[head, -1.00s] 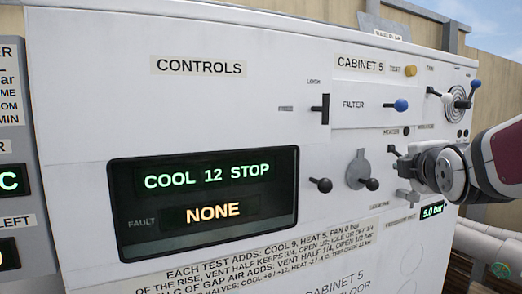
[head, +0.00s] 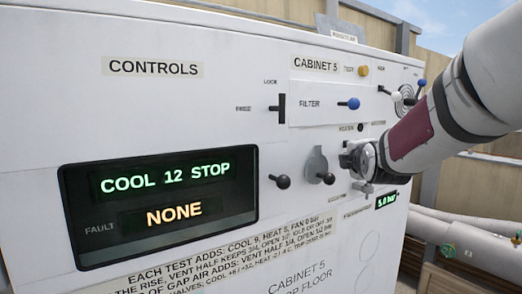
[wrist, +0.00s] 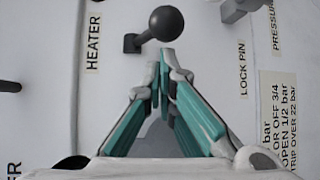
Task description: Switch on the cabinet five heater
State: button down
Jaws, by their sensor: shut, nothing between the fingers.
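The cabinet five panel (head: 240,85) is white with several levers. In the wrist view, a black ball-ended lever (wrist: 166,23) on a dark square base stands beside the HEATER label (wrist: 93,42). My gripper (wrist: 165,58) is shut and empty, its tips just below the ball in that picture. I cannot tell whether they touch it. In the head view, my gripper (head: 350,160) is close to the panel just below the small HEATER label (head: 346,128) and hides the lever there. The display (head: 160,195) reads COOL 12 STOP and fault NONE.
A black lever (head: 281,182) and a grey-plated lever (head: 320,172) stand left of my gripper. The blue-knobbed filter handle (head: 349,104) is above. A LOCK PIN label (wrist: 242,70) is right of the fingers in the wrist view. Pipes (head: 470,240) run right of the cabinet.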

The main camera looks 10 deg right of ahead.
jog(key=shift+w+d+f, duration=0.1)
jog(key=shift+w+d, duration=0.15)
jog(key=shift+w, duration=0.4)
jog(key=shift+s+d+r+n+g+b, duration=0.3)
jog(key=shift+r+n+g+b, duration=0.2)
jog(key=shift+g+b, duration=0.6)
jog(key=r+g+p, duration=0.1)
jog(key=r+n+g+p, duration=0.1)
jog(key=p, duration=0.1)
jog(key=shift+a+r+n+g, duration=0.2)
jog(key=shift+n+g, duration=0.1)
jog(key=shift+g, duration=0.1)
dwell(0.4)
jog(key=shift+f, duration=0.1)
jog(key=shift+r+p, duration=0.6)
jog(key=shift+r, duration=0.25)
